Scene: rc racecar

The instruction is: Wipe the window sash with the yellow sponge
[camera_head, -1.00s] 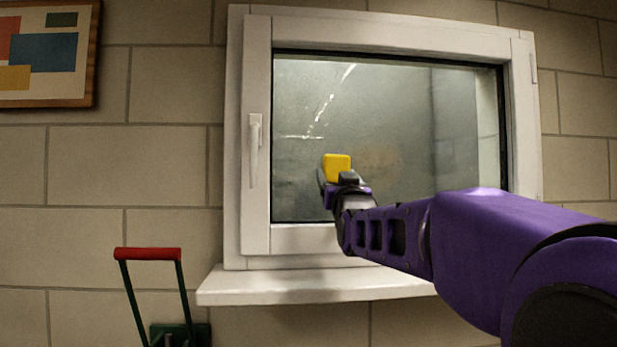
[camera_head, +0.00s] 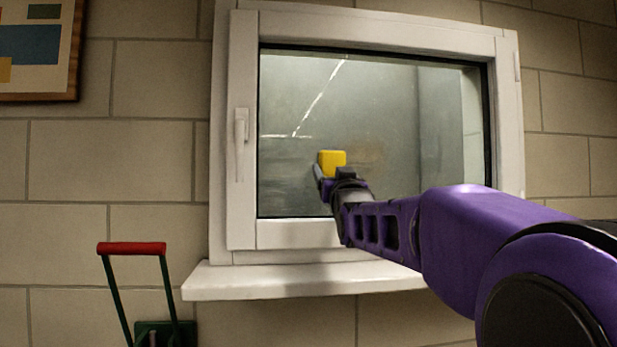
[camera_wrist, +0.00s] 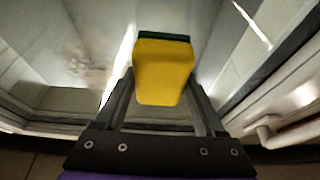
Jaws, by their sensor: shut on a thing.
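The window sash (camera_head: 243,215) is a white frame around a grey glass pane (camera_head: 400,110), with a handle (camera_head: 240,140) on its left side. The pane has a brownish smudge right of the sponge; it also shows in the wrist view (camera_wrist: 85,68). My gripper (camera_head: 330,180) is shut on the yellow sponge (camera_head: 332,160), which has a dark green face at its far end (camera_wrist: 165,36). The sponge is in front of the lower left part of the pane. I cannot tell whether it touches the glass. In the wrist view the sponge (camera_wrist: 164,72) is between the two fingers.
A white sill (camera_head: 300,284) juts out below the window. A green caddy with a red-topped handle (camera_head: 132,248) stands at the lower left. A framed picture (camera_head: 35,50) hangs on the block wall at upper left.

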